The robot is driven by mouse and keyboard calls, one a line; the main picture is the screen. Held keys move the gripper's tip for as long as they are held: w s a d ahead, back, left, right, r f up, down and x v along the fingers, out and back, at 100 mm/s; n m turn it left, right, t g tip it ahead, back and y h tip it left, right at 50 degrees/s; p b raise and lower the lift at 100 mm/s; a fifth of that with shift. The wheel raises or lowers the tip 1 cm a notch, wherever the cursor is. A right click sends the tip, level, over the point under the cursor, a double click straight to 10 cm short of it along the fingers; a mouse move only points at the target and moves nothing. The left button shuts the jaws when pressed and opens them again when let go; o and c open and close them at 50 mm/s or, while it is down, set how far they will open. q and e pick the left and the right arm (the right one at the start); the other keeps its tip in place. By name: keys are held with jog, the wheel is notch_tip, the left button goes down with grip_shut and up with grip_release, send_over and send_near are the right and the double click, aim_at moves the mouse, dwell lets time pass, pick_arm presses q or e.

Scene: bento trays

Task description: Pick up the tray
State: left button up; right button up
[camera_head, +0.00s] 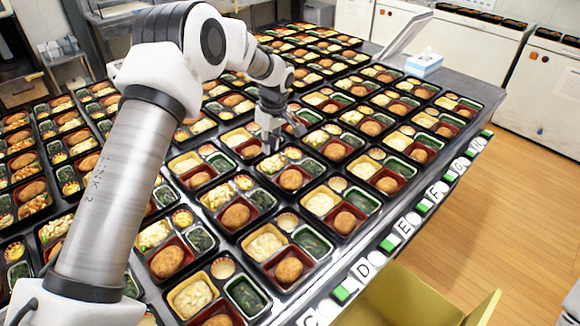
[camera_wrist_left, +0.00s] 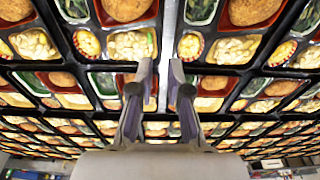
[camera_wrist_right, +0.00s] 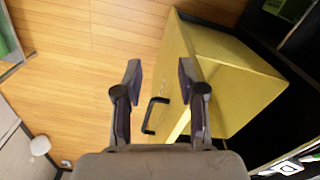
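Many black bento trays fill the table in rows; the frames do not show which one is meant. One tray (camera_head: 322,198) near the front edge holds a brown patty, greens and pale food. My left gripper (camera_head: 285,140) is low over the trays in the middle of the table. In the left wrist view, its fingers (camera_wrist_left: 161,75) are apart, at a light gap between two columns of trays, with no tray visibly held. Contact with a rim cannot be told. My right gripper (camera_wrist_right: 159,75) is open and empty over a yellow bin, outside the head view.
The yellow bin (camera_head: 405,300), with a dark handle in the right wrist view, stands by the table's front edge. Lettered labels with green blocks (camera_head: 423,206) line that edge. A tissue box (camera_head: 424,64) stands at the back right. Wooden floor (camera_head: 520,200) is clear at right.

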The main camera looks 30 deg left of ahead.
pick_arm(q)
jog(key=b, duration=0.5)
send_near(269, 177)
jog(key=shift+s+d+r, duration=0.2)
jog(key=shift+s+d, duration=0.2)
jog(key=shift+s, duration=0.2)
jog(key=shift+s+d+r, duration=0.2)
jog(key=shift+s+d, duration=0.15)
jog(key=shift+s, duration=0.25)
jog(key=f+p, duration=0.1)
jog(key=f, duration=0.1)
jog(key=f+p, duration=0.1)
jog(key=f, duration=0.2)
jog(key=a+f, duration=0.1)
jog(key=f, duration=0.1)
jog(key=shift+w+a+f+p, duration=0.1)
jog(key=shift+f+p, duration=0.2)
jog(key=shift+p, duration=0.1)
jog(key=shift+w+f, duration=0.1)
jog(key=shift+f, duration=0.05)
grip_shut()
pick_arm(e)
notch_tip(269, 177, down, 4)
jog(key=shift+r, duration=0.25)
